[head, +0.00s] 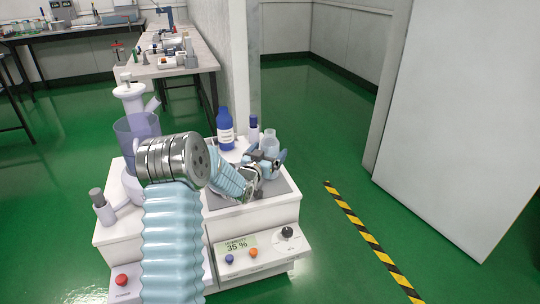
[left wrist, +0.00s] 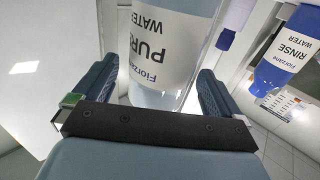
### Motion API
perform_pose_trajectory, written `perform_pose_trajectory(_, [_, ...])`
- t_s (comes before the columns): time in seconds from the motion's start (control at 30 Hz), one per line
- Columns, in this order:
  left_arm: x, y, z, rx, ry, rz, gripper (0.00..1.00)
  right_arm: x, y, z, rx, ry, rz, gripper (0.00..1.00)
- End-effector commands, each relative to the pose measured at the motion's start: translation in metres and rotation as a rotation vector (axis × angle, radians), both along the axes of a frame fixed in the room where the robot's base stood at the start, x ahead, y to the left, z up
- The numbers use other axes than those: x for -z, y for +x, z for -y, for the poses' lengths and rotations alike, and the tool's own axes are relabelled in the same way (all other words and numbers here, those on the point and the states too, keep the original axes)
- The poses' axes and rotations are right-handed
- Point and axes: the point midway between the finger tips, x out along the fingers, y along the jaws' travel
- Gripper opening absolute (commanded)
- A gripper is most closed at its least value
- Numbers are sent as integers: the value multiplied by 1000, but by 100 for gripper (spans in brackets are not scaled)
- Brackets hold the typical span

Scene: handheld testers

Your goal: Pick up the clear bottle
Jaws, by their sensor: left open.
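The clear bottle (head: 270,144) stands at the back right of the white bench unit, partly hidden by my left gripper (head: 266,164). In the left wrist view the bottle (left wrist: 168,48) appears upside down, with a label reading "PURE WATER". My left gripper (left wrist: 155,92) is open there, one finger on each side of the bottle. The bottle is between the fingers; I cannot tell whether either finger touches it. My right gripper is in neither view.
A blue bottle (head: 225,130) labelled "RINSE WATER" in the left wrist view (left wrist: 288,50) and a blue-capped bottle (head: 254,132) stand close to the clear bottle. A grey-capped bottle (head: 103,207) and the purple-tinted vessel (head: 137,130) are left. The green floor right is open.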

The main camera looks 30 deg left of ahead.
Motion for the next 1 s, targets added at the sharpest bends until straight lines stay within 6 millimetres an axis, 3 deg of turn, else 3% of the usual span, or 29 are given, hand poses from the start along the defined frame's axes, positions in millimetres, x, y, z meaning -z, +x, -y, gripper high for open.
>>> perform_pose_trajectory(0.13, [0, 14, -1, 0, 0, 0, 99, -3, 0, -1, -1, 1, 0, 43])
perform_pose_trajectory(0.37, [0, 15, -2, 0, 0, 0, 97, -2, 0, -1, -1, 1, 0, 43])
perform_pose_trajectory(0.83, [0, 15, -1, 0, 0, 0, 25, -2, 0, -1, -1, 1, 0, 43])
perform_pose_trajectory(0.87, [0, 15, -1, 0, 0, 0, 21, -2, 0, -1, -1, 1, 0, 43])
perform_pose_trajectory(1.0, [-1, 15, -2, 0, 0, 3, 21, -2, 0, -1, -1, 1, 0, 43])
